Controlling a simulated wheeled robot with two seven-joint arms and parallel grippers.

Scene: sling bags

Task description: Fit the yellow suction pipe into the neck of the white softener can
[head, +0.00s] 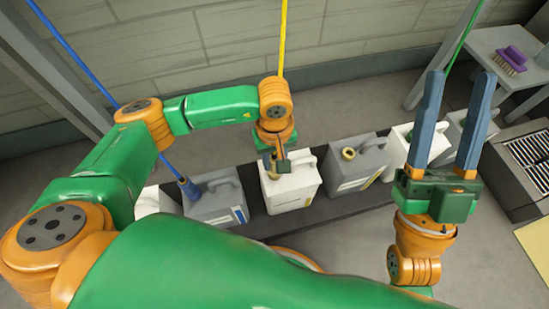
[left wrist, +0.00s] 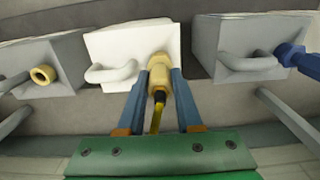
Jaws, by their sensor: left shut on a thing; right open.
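The white softener can (head: 292,190) stands in the middle of a row of cans, its handle on top. It also shows in the left wrist view (left wrist: 125,42). My left gripper (head: 272,165) is over its top, and in the left wrist view (left wrist: 160,80) its fingers are shut around the pale yellow end fitting of the suction pipe (left wrist: 158,82). The fitting's far end meets the can's top at the neck; how deep it sits is hidden. The yellow pipe (head: 283,40) hangs from above. My right gripper (head: 459,78) is open and empty, pointing up at the right.
A grey can with a blue pipe (head: 215,207) stands left of the white can. A dark grey can with an open yellow neck (head: 357,163) stands right. More cans stand further right. A side table (head: 500,42) holds a purple brush (head: 511,58).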

